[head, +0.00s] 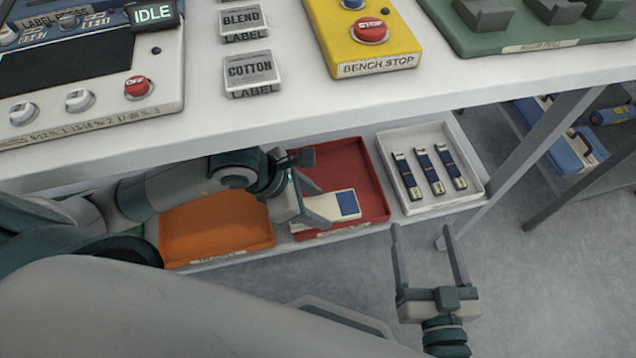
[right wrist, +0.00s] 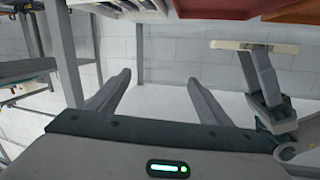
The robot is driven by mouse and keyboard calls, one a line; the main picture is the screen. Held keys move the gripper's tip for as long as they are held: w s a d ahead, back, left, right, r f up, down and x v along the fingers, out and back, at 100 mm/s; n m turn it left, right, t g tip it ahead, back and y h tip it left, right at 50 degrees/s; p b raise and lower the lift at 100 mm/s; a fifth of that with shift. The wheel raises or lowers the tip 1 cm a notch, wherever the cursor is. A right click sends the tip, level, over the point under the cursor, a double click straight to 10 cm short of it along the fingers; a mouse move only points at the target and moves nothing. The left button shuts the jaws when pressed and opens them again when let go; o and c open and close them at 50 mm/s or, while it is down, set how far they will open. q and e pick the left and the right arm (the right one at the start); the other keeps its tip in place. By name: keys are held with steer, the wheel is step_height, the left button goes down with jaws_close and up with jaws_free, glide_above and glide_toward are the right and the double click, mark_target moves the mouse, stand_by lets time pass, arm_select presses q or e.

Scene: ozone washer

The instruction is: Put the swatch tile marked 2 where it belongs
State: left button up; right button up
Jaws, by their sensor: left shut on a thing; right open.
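A cream swatch tile with a dark blue patch (head: 347,204) is in the jaws of my left gripper (head: 318,205), over the red tray (head: 372,190) in the head view. I cannot read a number on it. In the right wrist view the tile (right wrist: 254,47) shows edge-on in my left gripper (right wrist: 262,75), at the upper right. My right gripper (head: 422,230) is open and empty, in front of the lower shelf. Its two fingers (right wrist: 158,78) stand apart in the right wrist view.
An orange tray (head: 215,225) is left of the red one. A white tray (head: 395,150) on the right holds three narrow blue-and-cream pieces (head: 424,172). The white bench top (head: 290,100) overhangs the shelf, with a control panel and a stop box (head: 365,45). A bench leg (head: 520,150) stands right.

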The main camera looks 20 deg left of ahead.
arm_select(q)
steer(key=shift+w+a+f+b, duration=0.2)
steer(key=shift+w+f+b, duration=0.3)
steer(key=shift+b, duration=0.3)
steer(key=shift+w+a+f+b, duration=0.25)
steer(key=shift+w+b, duration=0.2)
steer(key=shift+b, duration=0.35)
steer(key=w+a+f, duration=0.1)
steer(key=w, duration=0.1)
steer(key=w+a+f+b, duration=0.1)
steer(key=w+f, duration=0.1)
steer(key=w, duration=0.1)
steer(key=w+a+f, duration=0.1)
steer(key=w+f, duration=0.1)
steer(key=w, duration=0.1)
steer(key=shift+w+a+f+b, duration=0.15)
steer(key=shift+w+a+b, duration=0.1)
steer(key=shift+a+b, duration=0.1)
arm_select(e)
steer(key=s+d+r+t+y, duration=0.1)
steer(key=s+r+t+y, duration=0.1)
steer(key=r+t, duration=0.8)
step_height(320, 180, up, 5)
steer(key=shift+s+d+r+y, duration=0.1)
steer(key=shift+s+d+y, duration=0.1)
steer(key=shift+s+y, duration=0.4)
arm_select(q)
steer(key=shift+f, duration=0.1)
arm_select(e)
steer(key=shift+s, duration=0.15)
